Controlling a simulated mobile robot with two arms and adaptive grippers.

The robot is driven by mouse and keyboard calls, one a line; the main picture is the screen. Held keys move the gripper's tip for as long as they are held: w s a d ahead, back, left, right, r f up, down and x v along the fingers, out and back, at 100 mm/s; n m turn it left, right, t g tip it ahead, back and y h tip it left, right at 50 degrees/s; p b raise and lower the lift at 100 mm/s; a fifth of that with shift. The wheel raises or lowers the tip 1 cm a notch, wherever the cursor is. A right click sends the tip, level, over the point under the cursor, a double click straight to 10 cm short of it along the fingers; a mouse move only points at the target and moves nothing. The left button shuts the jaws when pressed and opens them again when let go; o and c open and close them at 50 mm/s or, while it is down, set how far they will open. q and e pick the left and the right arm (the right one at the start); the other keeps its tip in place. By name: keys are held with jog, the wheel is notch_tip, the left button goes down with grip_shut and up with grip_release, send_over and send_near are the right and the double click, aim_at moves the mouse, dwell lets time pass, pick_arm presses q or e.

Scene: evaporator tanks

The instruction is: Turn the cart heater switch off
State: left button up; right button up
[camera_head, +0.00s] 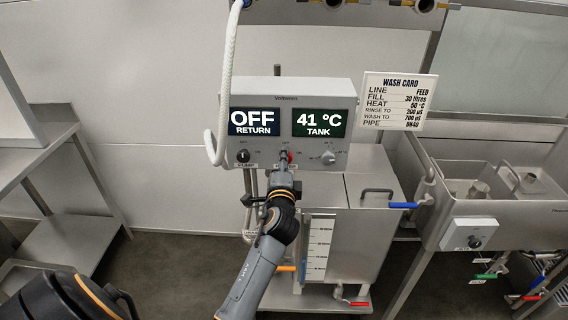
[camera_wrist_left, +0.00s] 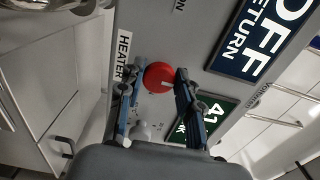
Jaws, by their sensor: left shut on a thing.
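The control box (camera_head: 315,95) has a left display reading OFF RETURN and a right display reading 41 °C TANK. The heater switch is a round red knob (camera_wrist_left: 158,77) on its front, beside the HEATER label (camera_wrist_left: 124,55) in the left wrist view. In the head view only a bit of the red knob (camera_head: 290,156) shows, as my gripper covers the rest. My left gripper (camera_head: 284,158) is at the knob, with a finger on each side in the left wrist view (camera_wrist_left: 160,90), shut on it. My right gripper is not in view.
The black pump knob (camera_head: 243,156) sits left of the heater switch, and another dial (camera_head: 327,157) sits right. A white hose (camera_head: 222,90) hangs at the box's left side. Below stands a steel tank (camera_head: 345,235) with a blue-handled valve (camera_head: 403,205). A wash card (camera_head: 400,100) hangs to the right.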

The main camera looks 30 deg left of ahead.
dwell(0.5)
pick_arm(q)
jog(key=o, duration=1.1)
jog(key=shift+o, duration=0.2)
jog(key=shift+s+d, duration=0.1)
jog(key=v, duration=1.2)
jog(key=shift+f, duration=0.1)
